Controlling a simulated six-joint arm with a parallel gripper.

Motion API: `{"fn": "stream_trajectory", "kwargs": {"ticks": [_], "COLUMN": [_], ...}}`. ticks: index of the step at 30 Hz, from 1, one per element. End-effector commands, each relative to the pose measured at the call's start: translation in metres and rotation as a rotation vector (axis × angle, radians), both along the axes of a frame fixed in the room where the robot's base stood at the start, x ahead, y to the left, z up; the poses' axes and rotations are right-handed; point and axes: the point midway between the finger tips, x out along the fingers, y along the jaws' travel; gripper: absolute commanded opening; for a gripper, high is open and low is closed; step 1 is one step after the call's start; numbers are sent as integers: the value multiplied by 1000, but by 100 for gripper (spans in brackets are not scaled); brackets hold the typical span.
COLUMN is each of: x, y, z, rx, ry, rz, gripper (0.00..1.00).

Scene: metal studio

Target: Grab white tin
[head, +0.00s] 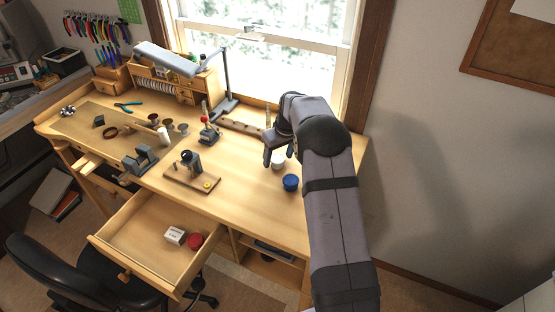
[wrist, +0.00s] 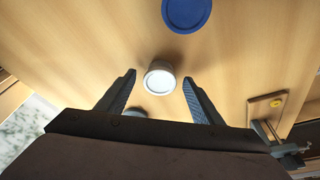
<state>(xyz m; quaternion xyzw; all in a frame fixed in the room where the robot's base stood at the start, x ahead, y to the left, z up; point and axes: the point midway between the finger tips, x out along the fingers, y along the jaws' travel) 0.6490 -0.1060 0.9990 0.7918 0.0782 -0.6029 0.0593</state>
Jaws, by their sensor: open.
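The white tin (head: 278,164) is a small round tin standing on the wooden bench top, right of the middle, partly hidden by my gripper in the head view. In the wrist view the white tin (wrist: 160,80) shows its pale lid from above, between the tips of my gripper's fingers. My gripper (head: 276,155) is open, with a finger on each side of the tin in the wrist view and a gap on both sides. I cannot tell how far above the bench the fingertips are.
A blue round tin (head: 291,182) stands close to the white tin, and also shows in the wrist view (wrist: 187,12). A greenish round thing (wrist: 134,113) is partly hidden by my gripper. A wooden board with a small tool (head: 190,179) lies to the left. An open drawer (head: 137,253) juts out in front.

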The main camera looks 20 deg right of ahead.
Motion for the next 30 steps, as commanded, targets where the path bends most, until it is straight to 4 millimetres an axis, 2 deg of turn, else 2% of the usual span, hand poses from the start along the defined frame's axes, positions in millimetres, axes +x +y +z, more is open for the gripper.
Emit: {"fn": "stream_trajectory", "kwargs": {"ticks": [8, 9, 14, 25, 30], "x": [1, 1, 1, 2, 3], "y": [0, 0, 0, 0, 0], "z": [-4, -4, -4, -2, 7], "rx": [-1, -1, -1, -1, -1], "ry": [-2, -2, -2, -2, -6], "rz": [0, 0, 0, 0, -1], "gripper": [60, 58, 20, 18, 18]}}
